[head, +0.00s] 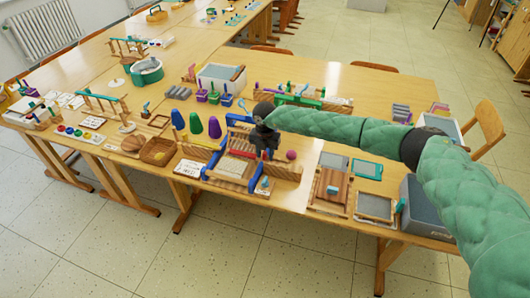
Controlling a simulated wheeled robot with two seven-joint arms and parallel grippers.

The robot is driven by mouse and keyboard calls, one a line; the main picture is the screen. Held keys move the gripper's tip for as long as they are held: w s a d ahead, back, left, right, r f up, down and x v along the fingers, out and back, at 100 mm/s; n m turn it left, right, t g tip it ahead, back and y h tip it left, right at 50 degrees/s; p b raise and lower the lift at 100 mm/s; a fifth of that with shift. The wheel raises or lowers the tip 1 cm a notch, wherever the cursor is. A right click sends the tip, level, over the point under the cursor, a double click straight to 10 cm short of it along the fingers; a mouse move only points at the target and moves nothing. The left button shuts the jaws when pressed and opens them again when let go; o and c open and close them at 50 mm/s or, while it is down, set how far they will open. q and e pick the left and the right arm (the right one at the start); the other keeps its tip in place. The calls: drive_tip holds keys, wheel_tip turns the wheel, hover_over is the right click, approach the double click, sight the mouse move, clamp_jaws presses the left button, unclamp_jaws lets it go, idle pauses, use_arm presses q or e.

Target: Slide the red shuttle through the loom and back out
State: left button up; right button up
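The loom (206,171) is a small blue frame with wooden parts and striped threads, near the front edge of the table. My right gripper (266,151) is dark and points down over the right side of the loom. It hides part of the loom's right side. Whether the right gripper is open, shut or holding something is too small to see. My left gripper is not in view.
A pink ball (291,155) is close right of the gripper. Wooden frames (375,206) and a grey bin (425,208) lie further right. The table is crowded.

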sight(299, 169)
clamp_jaws()
